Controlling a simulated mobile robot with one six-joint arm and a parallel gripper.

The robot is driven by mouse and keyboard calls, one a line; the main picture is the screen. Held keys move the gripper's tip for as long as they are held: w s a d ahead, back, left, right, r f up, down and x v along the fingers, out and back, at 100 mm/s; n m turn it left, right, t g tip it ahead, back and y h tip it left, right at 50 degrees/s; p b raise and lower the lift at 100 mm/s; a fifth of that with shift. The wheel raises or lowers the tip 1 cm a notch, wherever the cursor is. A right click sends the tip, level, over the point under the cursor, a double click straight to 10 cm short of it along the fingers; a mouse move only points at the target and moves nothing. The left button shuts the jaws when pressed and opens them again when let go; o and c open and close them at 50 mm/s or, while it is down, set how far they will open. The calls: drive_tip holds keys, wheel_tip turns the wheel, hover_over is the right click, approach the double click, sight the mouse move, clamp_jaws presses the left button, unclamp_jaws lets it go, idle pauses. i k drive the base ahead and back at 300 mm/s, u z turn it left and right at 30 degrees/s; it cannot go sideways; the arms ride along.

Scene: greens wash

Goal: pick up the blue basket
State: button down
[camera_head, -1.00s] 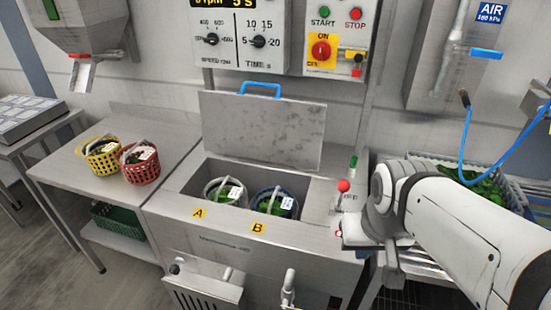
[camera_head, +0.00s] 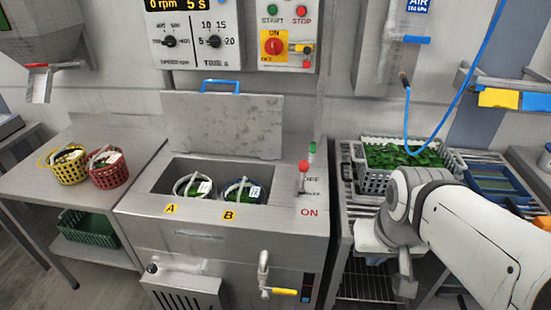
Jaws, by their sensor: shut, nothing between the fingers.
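The blue basket (camera_head: 238,190) sits in the right-hand well, marked B, of the steel washer (camera_head: 140,207). Its blue rim, some greens and a white tag show; its lower part is hidden inside the well. A pale basket with greens (camera_head: 193,187) sits beside it in well A. The washer's lid (camera_head: 225,125), with a blue handle, stands open behind them. My gripper (camera_head: 405,286) is at the lower right, in front of the rack and well to the right of the washer. It is shut and empty, apart from every basket.
A yellow basket (camera_head: 68,170) and a red basket (camera_head: 109,175) stand on the left table, with a green crate (camera_head: 88,228) below. A lever with a red knob (camera_head: 304,166) rises at the washer's right. A white crate of greens (camera_head: 372,181) and a hanging blue hose (camera_head: 407,118) are at the right.

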sight(254, 196)
drive_tip(key=z, duration=2.25)
drive_tip(key=k, duration=2.5)
drive_tip(key=u, duration=1.6)
drive_tip(key=i, duration=1)
drive_tip(key=u, duration=0.05)
